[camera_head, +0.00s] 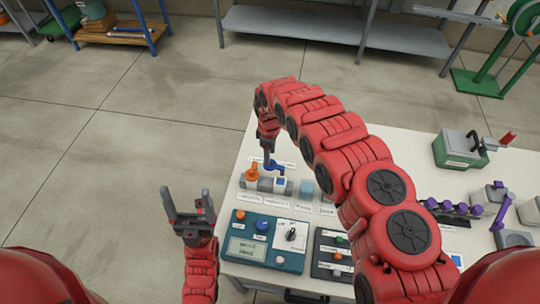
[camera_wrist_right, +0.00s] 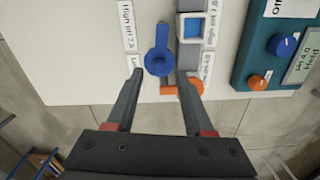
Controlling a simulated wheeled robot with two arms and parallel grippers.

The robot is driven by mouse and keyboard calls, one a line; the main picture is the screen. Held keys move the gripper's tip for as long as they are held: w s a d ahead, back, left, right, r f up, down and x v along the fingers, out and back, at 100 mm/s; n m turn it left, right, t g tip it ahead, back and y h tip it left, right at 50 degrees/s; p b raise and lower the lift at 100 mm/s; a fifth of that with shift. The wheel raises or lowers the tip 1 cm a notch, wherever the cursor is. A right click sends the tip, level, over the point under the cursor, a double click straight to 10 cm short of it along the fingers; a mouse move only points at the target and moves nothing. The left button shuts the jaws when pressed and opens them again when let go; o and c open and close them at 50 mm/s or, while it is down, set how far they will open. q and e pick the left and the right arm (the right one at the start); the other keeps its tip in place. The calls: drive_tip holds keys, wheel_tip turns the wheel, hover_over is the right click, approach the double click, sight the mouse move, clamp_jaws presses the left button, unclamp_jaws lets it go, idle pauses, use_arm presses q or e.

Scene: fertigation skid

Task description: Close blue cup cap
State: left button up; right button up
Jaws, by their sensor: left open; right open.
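The blue cap (camera_head: 275,167), a round knob with a short stem, sits behind the blue cup (camera_head: 280,184). The cup shows a white square rim with blue inside, uncovered. In the right wrist view the cap (camera_wrist_right: 158,62) lies between the fingertips of my right gripper (camera_wrist_right: 160,76), and the cup (camera_wrist_right: 193,27) is beyond and to the right. My right gripper (camera_head: 269,155) is open, reaching down at the cap; I cannot tell whether it touches. My left gripper (camera_head: 187,206) is open and empty, left of the table.
An orange cap (camera_head: 252,173) is left of the blue cup and close to the right gripper's finger in the wrist view. A teal block (camera_head: 307,188) is to the right. A control box (camera_head: 262,240) stands in front. My right arm crosses over the table (camera_head: 238,197).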

drive_tip(key=shift+f, duration=1.35)
drive_tip(key=shift+w, duration=0.1)
clamp_jaws()
idle(0.5)
